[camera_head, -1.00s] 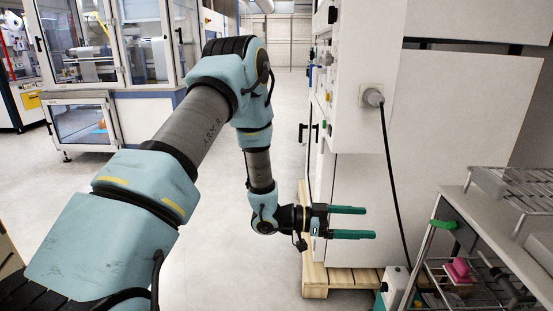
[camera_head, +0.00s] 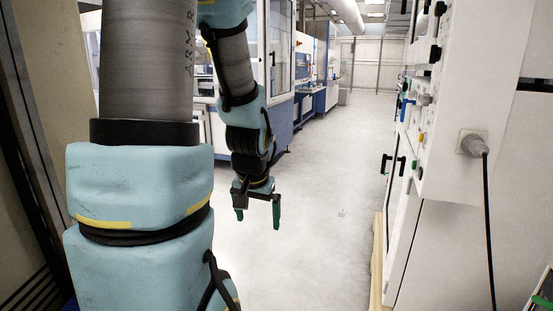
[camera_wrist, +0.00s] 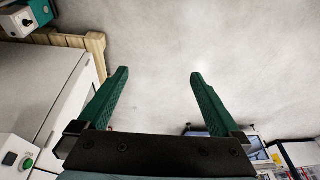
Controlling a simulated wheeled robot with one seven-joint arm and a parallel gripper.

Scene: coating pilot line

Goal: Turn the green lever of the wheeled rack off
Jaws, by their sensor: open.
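My gripper (camera_head: 258,212) hangs open and empty over the clear floor, left of the white cabinet. Its two dark green fingers are spread apart in the wrist view (camera_wrist: 159,75), with only grey floor between them. A small green piece (camera_head: 543,302) shows at the bottom right corner of the head view, well to the right of my gripper. It looks like the green lever of the rack, but it is cut off by the frame edge. The rest of the wheeled rack is out of the head view. I cannot tell the lever's position.
The white cabinet (camera_head: 440,240) with knobs, a plug and a hanging black cable stands on the right, on a wooden pallet (camera_head: 378,265). Glass-fronted machines (camera_head: 278,60) line the back left. A dark-edged panel stands close at the far left.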

